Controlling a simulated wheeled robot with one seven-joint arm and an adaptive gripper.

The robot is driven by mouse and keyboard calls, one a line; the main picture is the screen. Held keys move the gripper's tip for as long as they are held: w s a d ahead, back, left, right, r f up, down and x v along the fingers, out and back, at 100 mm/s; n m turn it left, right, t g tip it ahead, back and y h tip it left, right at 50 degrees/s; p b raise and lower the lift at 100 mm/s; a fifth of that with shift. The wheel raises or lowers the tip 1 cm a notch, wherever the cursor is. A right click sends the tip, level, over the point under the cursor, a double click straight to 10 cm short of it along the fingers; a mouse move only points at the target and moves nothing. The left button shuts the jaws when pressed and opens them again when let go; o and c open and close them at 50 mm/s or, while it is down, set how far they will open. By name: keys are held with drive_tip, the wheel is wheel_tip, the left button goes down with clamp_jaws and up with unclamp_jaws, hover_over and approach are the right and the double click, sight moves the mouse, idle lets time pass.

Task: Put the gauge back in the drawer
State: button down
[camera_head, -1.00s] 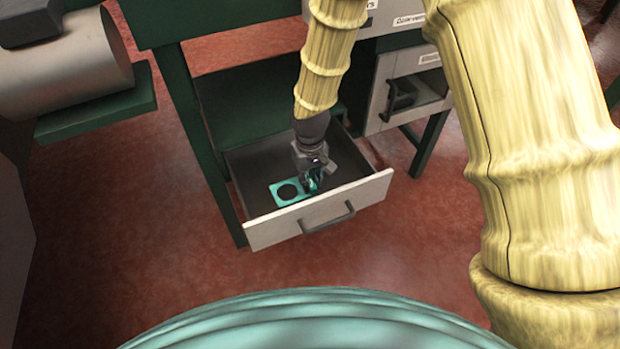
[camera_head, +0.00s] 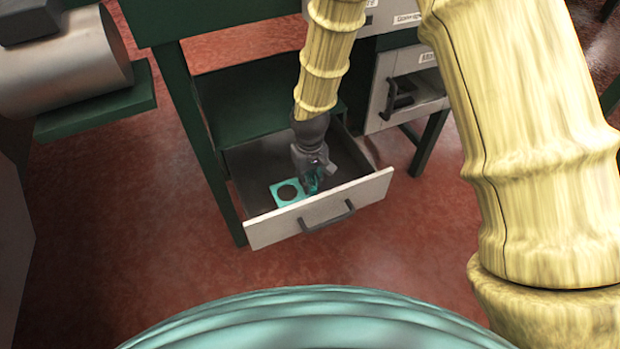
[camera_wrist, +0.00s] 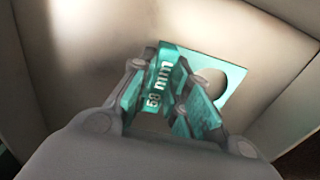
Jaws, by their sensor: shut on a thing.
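The gauge (camera_head: 287,192) is a flat teal plate with a round hole, at the front left inside the open drawer (camera_head: 258,233). In the wrist view the gauge (camera_wrist: 232,72) carries the marking "58 mm", and its holed end sticks out beyond the fingers. My gripper (camera_head: 313,183) reaches down into the drawer and is shut on the gauge near its marked end. The fingertips, with teal pads, show in the wrist view (camera_wrist: 160,95). The gauge is low, close to the drawer floor; I cannot tell whether it touches. The fingers hide part of the plate.
The drawer front with its dark handle (camera_head: 328,216) stands close in front of my gripper. A grey unit with an opening (camera_head: 405,88) is to the right. A green bench leg (camera_head: 205,150) stands at left. The red floor in front is clear.

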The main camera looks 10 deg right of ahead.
drive_tip(key=c, duration=1.3)
unclamp_jaws()
drive_tip(key=o, duration=0.4)
drive_tip(key=shift+f, duration=0.1)
drive_tip(key=shift+r+p, duration=3.65)
drive_tip(key=shift+r, duration=0.4)
